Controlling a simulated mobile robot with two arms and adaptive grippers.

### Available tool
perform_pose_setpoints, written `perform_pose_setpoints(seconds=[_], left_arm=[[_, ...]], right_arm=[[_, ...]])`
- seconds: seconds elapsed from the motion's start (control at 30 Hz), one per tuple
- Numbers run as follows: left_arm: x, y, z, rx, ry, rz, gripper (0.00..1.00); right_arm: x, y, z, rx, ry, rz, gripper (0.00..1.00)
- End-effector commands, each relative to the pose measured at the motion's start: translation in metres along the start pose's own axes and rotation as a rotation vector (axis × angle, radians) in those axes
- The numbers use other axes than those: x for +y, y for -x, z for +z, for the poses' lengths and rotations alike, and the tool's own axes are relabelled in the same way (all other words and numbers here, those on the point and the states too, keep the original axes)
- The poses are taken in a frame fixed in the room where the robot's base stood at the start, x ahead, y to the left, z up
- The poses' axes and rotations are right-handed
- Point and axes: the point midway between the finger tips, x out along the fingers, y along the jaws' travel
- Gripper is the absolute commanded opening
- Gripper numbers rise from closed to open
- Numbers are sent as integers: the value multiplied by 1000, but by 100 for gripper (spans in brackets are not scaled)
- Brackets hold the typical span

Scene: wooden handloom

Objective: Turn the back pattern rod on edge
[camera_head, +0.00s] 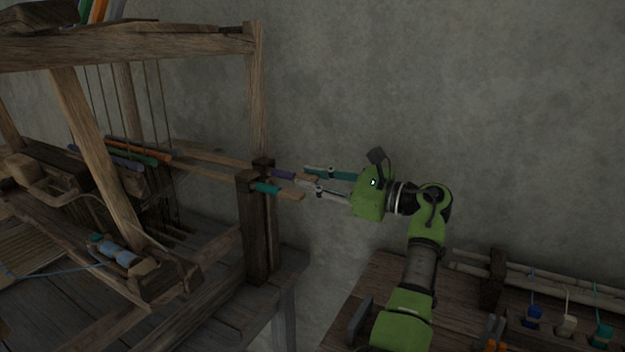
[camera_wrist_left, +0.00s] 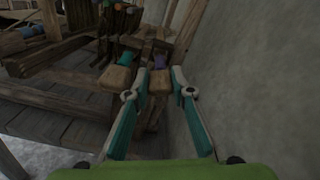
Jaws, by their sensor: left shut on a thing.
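The back pattern rod (camera_head: 306,178), a flat wooden bar with a purple band, sticks out through the dark post on the loom's right side. It also shows in the left wrist view (camera_wrist_left: 160,82). Its broad face looks turned up. My left gripper (camera_head: 311,179) is shut on its free end, with one teal finger on each side; the fingers also show in the wrist view (camera_wrist_left: 160,76). The other pattern rod (camera_head: 289,195), with a teal band, lies nearer, beside the left gripper and outside its fingers; the wrist view also shows it (camera_wrist_left: 118,78). My right gripper is not in view.
The dark slotted post (camera_head: 254,225) holds both rods. The loom's frame (camera_head: 255,95) fills the left, close to a grey wall (camera_head: 420,80). A wooden bench (camera_head: 375,285) with hanging coloured tags stands at the lower right.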

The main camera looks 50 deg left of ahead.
Motion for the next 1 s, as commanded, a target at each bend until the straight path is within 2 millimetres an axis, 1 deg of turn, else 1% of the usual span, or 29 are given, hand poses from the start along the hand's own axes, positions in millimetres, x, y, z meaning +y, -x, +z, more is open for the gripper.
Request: perform_pose_setpoints(seconds=[0.17,0.27,0.37,0.6,0.8,1.0], left_arm=[[0,0,1,0,28,1,1],[0,0,1,-1,60,2,1],[0,0,2,-1,112,0,1],[1,0,1,-2,292,0,1],[2,0,0,-1,435,0,1],[3,0,0,-1,537,1,1]], right_arm=[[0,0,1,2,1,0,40],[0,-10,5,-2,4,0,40],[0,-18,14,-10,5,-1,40],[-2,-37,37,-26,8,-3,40],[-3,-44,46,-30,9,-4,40],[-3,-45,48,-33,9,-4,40]])
